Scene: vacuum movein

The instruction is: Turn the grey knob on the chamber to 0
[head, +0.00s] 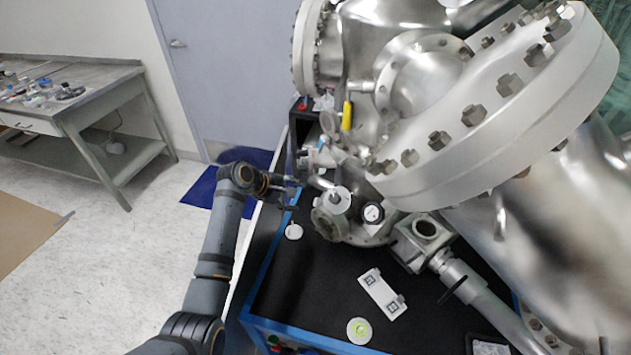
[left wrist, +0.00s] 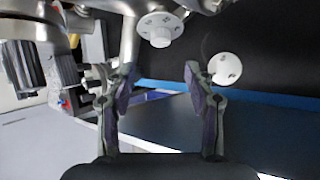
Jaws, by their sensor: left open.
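A pale grey round knob (head: 337,200) with a dark centre sits low on the steel chamber (head: 400,60) in the head view. A pale round knob with a wider disc behind it (left wrist: 160,28) shows at the top middle of the left wrist view; it looks like the same one. No scale or 0 mark is readable. My left gripper (head: 288,194) is left of the knob and apart from it. In the left wrist view its fingers (left wrist: 158,76) are spread, with nothing between them. My right gripper is not in view.
A small white disc (head: 294,231) lies on the black table top (head: 290,290), near my left gripper. A white marked plate (head: 382,294) and a round level (head: 359,330) are nearer. Pipes and flanges crowd the right.

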